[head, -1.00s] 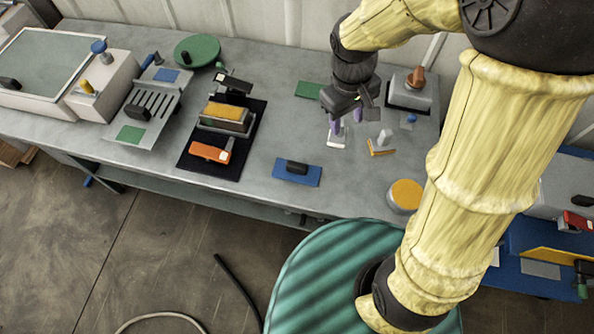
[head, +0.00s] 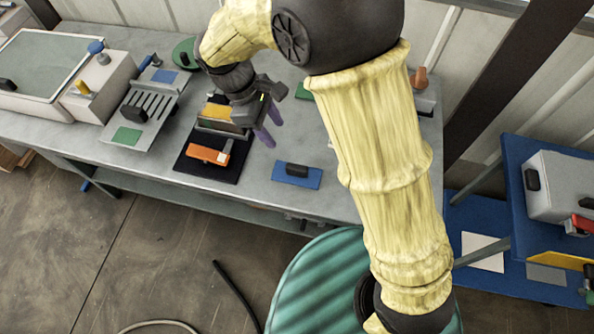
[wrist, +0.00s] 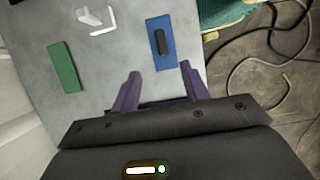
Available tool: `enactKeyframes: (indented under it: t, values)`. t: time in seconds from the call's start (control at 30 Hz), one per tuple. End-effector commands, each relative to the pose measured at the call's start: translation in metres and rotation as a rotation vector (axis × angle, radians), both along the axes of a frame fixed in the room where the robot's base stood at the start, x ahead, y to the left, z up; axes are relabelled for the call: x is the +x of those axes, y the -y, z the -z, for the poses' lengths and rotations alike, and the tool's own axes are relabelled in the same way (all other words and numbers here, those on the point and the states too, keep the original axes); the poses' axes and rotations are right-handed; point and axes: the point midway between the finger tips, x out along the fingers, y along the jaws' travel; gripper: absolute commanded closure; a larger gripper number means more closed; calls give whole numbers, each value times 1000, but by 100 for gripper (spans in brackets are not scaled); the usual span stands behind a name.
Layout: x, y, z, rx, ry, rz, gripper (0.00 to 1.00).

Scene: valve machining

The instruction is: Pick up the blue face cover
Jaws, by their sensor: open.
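The blue face cover (head: 310,181), a flat blue plate with a black handle on top, lies on the grey bench near its front edge. It also shows in the wrist view (wrist: 165,60), top centre, beyond the fingertips. My gripper (head: 269,126) is open and empty, with two purple fingers pointing down. In the head view it hangs above the bench, up and left of the cover. In the wrist view my gripper (wrist: 159,70) has its fingers spread to either side of the cover's near end, apart from it.
An orange block (head: 208,154) and a yellow-topped fixture sit on a black mat (head: 190,166) left of the cover. A green plate (wrist: 64,66) and a white angled piece (wrist: 103,22) lie on the bench in the wrist view. Bare bench surrounds the cover.

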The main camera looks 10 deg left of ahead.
Motion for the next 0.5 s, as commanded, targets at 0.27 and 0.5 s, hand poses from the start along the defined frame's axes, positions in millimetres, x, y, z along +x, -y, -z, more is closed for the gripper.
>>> enactKeyframes:
  t: [0.27, 0.5]
  values:
    - [-2, 19, 45, -5, -3, 1, 55]
    - [-4, 35, 84, -4, -3, 2, 55]
